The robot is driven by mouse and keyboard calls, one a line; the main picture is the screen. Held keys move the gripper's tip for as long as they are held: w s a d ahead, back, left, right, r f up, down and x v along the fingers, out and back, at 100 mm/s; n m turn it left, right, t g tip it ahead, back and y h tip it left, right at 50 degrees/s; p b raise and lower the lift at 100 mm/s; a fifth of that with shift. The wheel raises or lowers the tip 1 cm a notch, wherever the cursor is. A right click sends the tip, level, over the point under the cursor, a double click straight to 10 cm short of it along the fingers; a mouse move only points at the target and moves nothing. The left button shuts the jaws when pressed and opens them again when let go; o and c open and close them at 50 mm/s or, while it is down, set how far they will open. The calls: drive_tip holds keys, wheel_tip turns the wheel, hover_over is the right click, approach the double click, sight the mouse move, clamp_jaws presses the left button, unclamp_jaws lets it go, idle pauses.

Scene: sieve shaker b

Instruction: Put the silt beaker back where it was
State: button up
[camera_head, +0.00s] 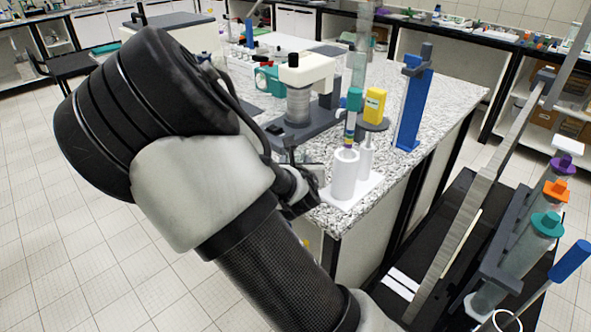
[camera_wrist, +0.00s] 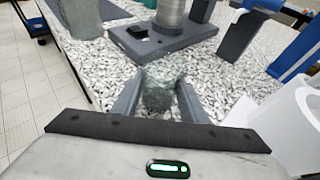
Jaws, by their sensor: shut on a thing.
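My gripper (camera_wrist: 158,104) is shut on a grey-green translucent beaker (camera_wrist: 158,88), which stands between the two fingers in the wrist view. I take it for the silt beaker; no label shows. The fingers cover its sides, and I cannot tell whether its base touches the speckled worktop (camera_wrist: 225,75). In the head view my arm hides most of the gripper and the beaker, near the front corner of the worktop.
A sieve shaker (camera_head: 298,75) on a dark base stands behind the gripper. A white cylinder (camera_head: 345,178) on a white plate is close on the right. A yellow container (camera_head: 374,105) and blue stand (camera_head: 412,112) are farther right. Another translucent vessel (camera_wrist: 80,18) stands at back left.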

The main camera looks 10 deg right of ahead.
drive_tip(key=shift+f, duration=0.7)
drive_tip(key=shift+f, duration=0.15)
drive_tip(key=o, duration=1.2)
